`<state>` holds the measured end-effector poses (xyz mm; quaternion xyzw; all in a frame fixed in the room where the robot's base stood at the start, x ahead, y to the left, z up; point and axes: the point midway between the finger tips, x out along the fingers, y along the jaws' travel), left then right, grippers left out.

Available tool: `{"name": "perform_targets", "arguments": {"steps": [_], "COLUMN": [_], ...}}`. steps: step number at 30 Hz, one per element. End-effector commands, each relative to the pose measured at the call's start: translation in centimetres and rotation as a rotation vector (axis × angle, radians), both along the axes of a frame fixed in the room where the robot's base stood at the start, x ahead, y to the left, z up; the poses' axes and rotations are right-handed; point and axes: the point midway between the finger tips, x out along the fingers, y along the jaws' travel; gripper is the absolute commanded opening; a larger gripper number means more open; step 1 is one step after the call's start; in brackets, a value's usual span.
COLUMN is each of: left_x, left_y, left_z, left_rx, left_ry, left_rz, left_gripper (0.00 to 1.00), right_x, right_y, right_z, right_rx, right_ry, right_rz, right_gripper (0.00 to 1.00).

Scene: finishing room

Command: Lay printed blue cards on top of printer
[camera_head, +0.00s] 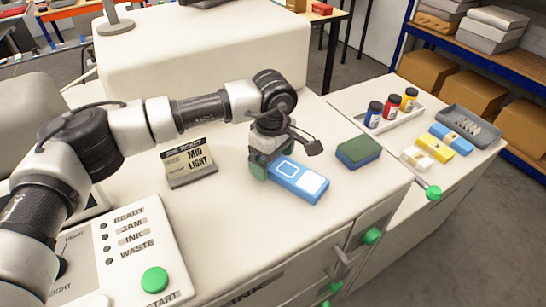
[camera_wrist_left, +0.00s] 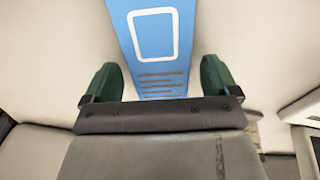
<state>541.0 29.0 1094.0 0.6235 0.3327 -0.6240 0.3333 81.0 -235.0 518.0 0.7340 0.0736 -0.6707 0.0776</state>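A blue card (camera_head: 300,184) with a white rounded outline lies on or just above the white printer top (camera_head: 235,225), near its front edge. My left gripper (camera_head: 272,167) is over the card's back end. In the left wrist view the blue card (camera_wrist_left: 152,40) runs between the two green fingertips (camera_wrist_left: 160,82). A narrow gap shows on each side, so the gripper looks open. Whether the card touches the surface is hard to tell. My right gripper is out of view.
A job ticket stand (camera_head: 190,162) is left of the gripper. A dark green and blue block (camera_head: 358,151) lies to the right. The side table holds bottles in a white tray (camera_head: 384,128), small blue, yellow and white pieces (camera_head: 434,148), and a grey tray (camera_head: 470,126). A button panel (camera_head: 128,250) is front left.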

Motion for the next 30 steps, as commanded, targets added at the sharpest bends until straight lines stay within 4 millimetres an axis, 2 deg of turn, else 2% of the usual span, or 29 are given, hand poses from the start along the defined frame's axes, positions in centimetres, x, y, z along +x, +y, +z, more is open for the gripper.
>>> {"name": "perform_targets", "arguments": {"steps": [9,11,24,30], "left_x": [0.0,0.1,0.0,0.0], "left_y": [0.0,0.0,0.0,0.0], "left_z": [0.6,1.1,10.0,12.0], "left_rx": [0.000,-0.001,0.000,0.000], "left_ry": [0.000,-0.004,-0.004,-0.001], "left_rz": [0.000,0.000,0.000,0.000], "left_gripper": [0.89,0.89,0.89,0.89], "right_x": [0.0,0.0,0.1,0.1], "right_y": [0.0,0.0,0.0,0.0], "right_z": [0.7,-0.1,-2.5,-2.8], "right_rx": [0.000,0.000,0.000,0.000], "right_ry": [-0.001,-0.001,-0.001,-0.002], "right_rz": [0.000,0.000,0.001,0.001], "right_gripper": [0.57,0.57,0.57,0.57]}}
